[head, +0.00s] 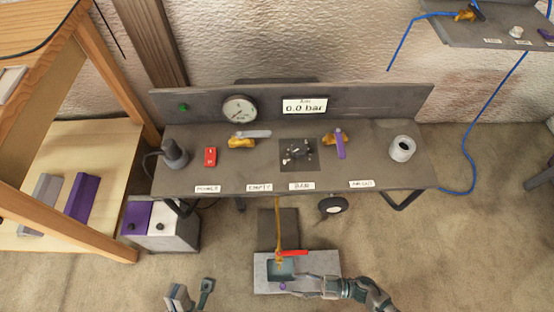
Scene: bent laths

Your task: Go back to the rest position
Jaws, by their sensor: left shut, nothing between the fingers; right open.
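My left gripper (194,291) is at the bottom edge of the head view, left of the grey floor box. It is shut with nothing in it, and part of it is cut off by the picture edge. My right gripper (298,285) reaches in from the lower right with its fingertips over the front of the grey floor box (325,262). It is open and close to the small purple part (283,286). I cannot tell whether it touches the box.
The grey bench (225,178) carries a gauge (239,109), a display (305,106) reading 0.0 bar, a red switch (210,157) and valves. A red lever (292,253) tops the floor box. A wooden shelf (100,150) stands left. Open floor (440,260) lies right.

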